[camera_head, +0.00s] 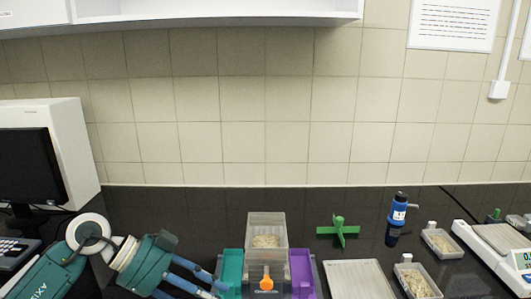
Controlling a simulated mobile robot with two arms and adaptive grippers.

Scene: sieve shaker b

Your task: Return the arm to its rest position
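My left arm comes in from the lower left, and its gripper (208,284) has blue-grey fingers pointing right and down. The fingertips are beside the teal block (232,268) of the sieve device. Whether they touch it, or how far they are apart, I cannot tell. The device holds a clear box (266,226) with pale grainy material, an orange knob (266,283) in front, and a purple block (301,272) on its right. My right gripper is not in view.
A green cross-shaped piece (338,231) and a blue-and-black bottle (398,212) stand on the dark bench. A flat light plate (357,280), trays of grainy material (416,283) (442,243) and a scale (497,246) lie to the right. A monitor (28,166) stands left.

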